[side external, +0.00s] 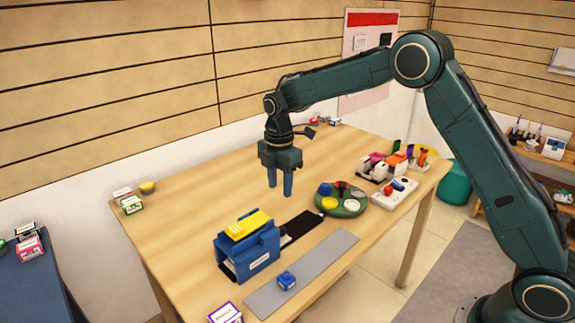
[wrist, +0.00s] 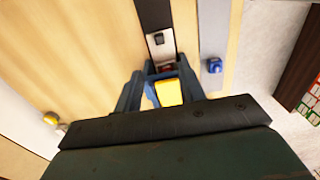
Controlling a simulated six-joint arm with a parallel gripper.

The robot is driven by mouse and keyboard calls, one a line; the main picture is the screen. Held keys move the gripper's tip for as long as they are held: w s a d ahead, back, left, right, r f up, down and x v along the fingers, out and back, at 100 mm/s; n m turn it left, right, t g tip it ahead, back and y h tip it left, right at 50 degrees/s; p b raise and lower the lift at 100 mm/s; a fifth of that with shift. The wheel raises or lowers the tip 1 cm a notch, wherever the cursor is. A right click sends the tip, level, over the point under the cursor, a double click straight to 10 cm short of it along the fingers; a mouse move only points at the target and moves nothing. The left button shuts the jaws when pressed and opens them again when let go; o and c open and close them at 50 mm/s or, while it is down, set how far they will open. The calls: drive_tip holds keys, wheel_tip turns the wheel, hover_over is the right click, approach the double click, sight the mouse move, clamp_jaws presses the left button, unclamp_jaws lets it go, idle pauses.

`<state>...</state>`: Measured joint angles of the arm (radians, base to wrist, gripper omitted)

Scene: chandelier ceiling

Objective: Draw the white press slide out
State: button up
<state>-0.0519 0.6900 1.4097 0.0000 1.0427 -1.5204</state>
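The press (side external: 262,250) is a blue body with a yellow top, standing on the table. In the wrist view its yellow top (wrist: 168,92) shows between my fingers. A pale plate with a small dark square (wrist: 159,52) lies beside the press, in line with a black strip (side external: 300,226); it looks like the white slide. I cannot make the slide out clearly in the side view. My gripper (side external: 280,188) points down, open and empty, above the table and apart from the press. Its fingers (wrist: 160,78) also show in the wrist view.
A grey strip (side external: 322,262) with a small blue box (side external: 287,280) runs in front of the press. A green round tray (side external: 343,207) of coloured pieces and a white power strip (side external: 394,193) stand to the right. The table's left part is mostly clear.

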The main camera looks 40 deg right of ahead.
sight(281, 228)
drive_tip(key=shift+f, duration=0.15)
wheel_tip(281, 228, down, 14)
drive_tip(key=shift+r, duration=0.25)
idle(0.6)
clamp_jaws()
